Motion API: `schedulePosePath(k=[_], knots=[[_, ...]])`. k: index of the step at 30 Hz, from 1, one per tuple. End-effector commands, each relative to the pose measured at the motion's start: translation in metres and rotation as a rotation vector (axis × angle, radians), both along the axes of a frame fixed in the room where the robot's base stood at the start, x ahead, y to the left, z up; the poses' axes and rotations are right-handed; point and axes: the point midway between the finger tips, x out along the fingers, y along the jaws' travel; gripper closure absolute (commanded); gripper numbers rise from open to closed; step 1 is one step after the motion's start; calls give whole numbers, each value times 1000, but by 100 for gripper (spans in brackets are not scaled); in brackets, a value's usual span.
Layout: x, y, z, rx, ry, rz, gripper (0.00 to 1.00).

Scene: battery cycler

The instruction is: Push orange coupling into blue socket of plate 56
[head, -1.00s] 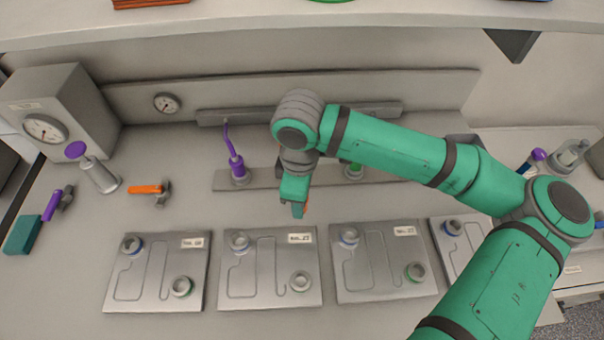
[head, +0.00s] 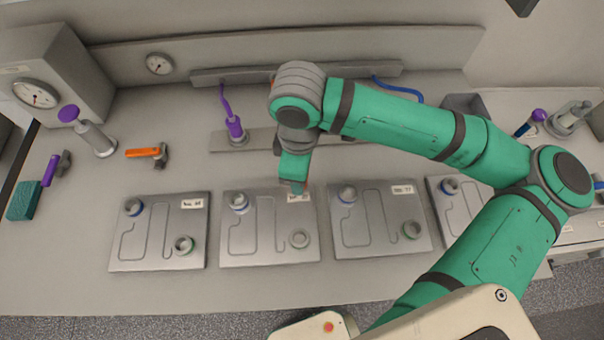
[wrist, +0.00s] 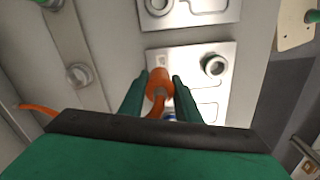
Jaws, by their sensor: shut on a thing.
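My gripper (head: 293,188) is shut on the orange coupling (wrist: 160,82), which shows between the fingers in the wrist view. In the head view the coupling is hidden by the gripper. The gripper is over the far edge of the second plate from the left (head: 270,252), near its label. The plate labels are too small to read surely.
Similar plates lie either side: a left plate (head: 158,250), a third plate (head: 377,238) and a fourth plate (head: 458,215) partly behind my arm. A purple coupling (head: 235,130) stands on the rear strip. An orange-handled tool (head: 143,152) lies left. The front counter is clear.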

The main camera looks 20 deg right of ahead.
Motion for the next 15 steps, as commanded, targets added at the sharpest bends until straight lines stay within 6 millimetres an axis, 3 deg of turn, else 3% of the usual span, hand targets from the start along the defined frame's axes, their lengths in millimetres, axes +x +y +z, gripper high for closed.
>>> schedulePosePath(k=[15], knots=[[1,1,23,-1,-2,4,100]])
